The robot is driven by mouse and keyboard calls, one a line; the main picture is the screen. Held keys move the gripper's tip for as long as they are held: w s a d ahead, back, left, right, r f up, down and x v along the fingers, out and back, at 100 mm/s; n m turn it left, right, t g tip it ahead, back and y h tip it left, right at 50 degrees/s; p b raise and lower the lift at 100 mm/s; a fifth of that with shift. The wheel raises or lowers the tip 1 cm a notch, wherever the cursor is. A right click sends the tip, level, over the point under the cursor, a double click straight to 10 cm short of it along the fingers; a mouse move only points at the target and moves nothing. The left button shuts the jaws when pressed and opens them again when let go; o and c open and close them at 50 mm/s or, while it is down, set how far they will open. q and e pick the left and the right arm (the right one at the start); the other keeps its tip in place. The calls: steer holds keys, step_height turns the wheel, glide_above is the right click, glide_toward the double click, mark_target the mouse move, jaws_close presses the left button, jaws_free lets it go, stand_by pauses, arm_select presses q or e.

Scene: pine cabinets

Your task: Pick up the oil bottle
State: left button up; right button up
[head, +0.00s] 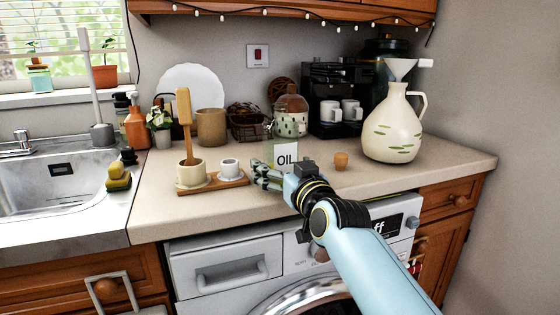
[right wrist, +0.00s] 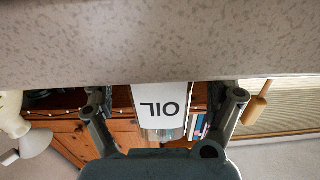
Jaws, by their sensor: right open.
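The oil bottle (head: 286,156) stands on the counter, its white "OIL" label facing me. My right gripper (head: 266,175) is just in front of it and low, covering the bottle's lower part in the head view. In the right wrist view, which is upside down, the label (right wrist: 160,103) shows between the two spread fingers of the right gripper. There are visible gaps between the label and each finger, so the gripper is open and not holding it. My left gripper is not in view.
Left of the gripper is a wooden board (head: 213,184) with a cream pot (head: 191,173) and a small white cup (head: 230,168). A wooden stopper (head: 341,160) and a large jug (head: 394,128) are to the right. A patterned canister (head: 291,112) stands behind.

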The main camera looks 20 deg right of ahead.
steer(key=shift+w, duration=1)
steer(key=shift+c, duration=0.4)
steer(key=c, duration=1.7)
